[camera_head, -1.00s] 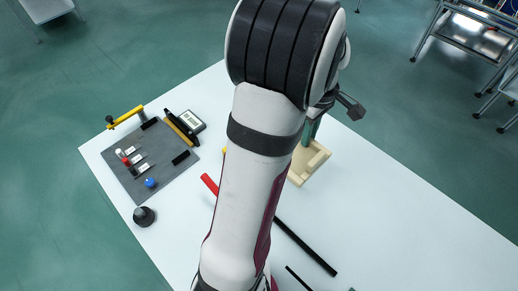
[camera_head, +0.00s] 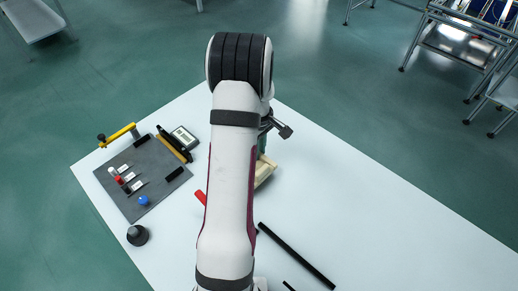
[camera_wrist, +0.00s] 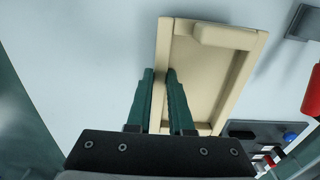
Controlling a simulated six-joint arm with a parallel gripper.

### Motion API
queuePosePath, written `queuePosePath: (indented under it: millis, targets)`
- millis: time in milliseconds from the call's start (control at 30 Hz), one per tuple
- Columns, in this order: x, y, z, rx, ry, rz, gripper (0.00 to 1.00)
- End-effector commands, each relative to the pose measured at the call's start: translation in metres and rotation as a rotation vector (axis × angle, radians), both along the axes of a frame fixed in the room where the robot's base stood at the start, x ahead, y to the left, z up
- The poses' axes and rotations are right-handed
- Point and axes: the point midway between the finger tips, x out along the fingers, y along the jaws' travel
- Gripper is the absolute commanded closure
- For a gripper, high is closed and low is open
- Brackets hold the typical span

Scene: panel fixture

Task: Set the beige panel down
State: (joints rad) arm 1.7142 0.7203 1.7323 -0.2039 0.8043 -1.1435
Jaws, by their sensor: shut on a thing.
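The beige panel (camera_wrist: 205,75) is a shallow rectangular tray shape with a raised rim and a block at one end. In the wrist view, my gripper (camera_wrist: 161,78) has its two green fingers closed on the panel's left rim. In the head view, the panel (camera_head: 265,170) shows only in part, to the right of my arm, which hides the rest. The gripper is mostly hidden there too. I cannot tell whether the panel touches the white table or hangs just above it.
A grey panel fixture (camera_head: 143,180) with a yellow lever, a blue knob and switches lies on the left of the white table (camera_head: 370,210). A black cone-like piece (camera_head: 138,235) stands near it. A black bar (camera_head: 296,254) lies at front. The table's right side is clear.

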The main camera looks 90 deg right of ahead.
Motion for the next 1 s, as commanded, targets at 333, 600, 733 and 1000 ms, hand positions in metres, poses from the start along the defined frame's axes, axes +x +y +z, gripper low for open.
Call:
queuePosePath:
  millis: [333,600,733,1000]
  targets:
    - [0.000,0.000,-0.006,0.000,0.000,0.000,0.61]
    - [0.000,0.000,-0.005,0.000,0.000,0.000,0.51]
    - [0.000,0.000,0.002,-0.001,0.000,0.000,0.51]
    - [-0.001,-0.001,0.075,-0.006,0.001,-0.001,0.51]
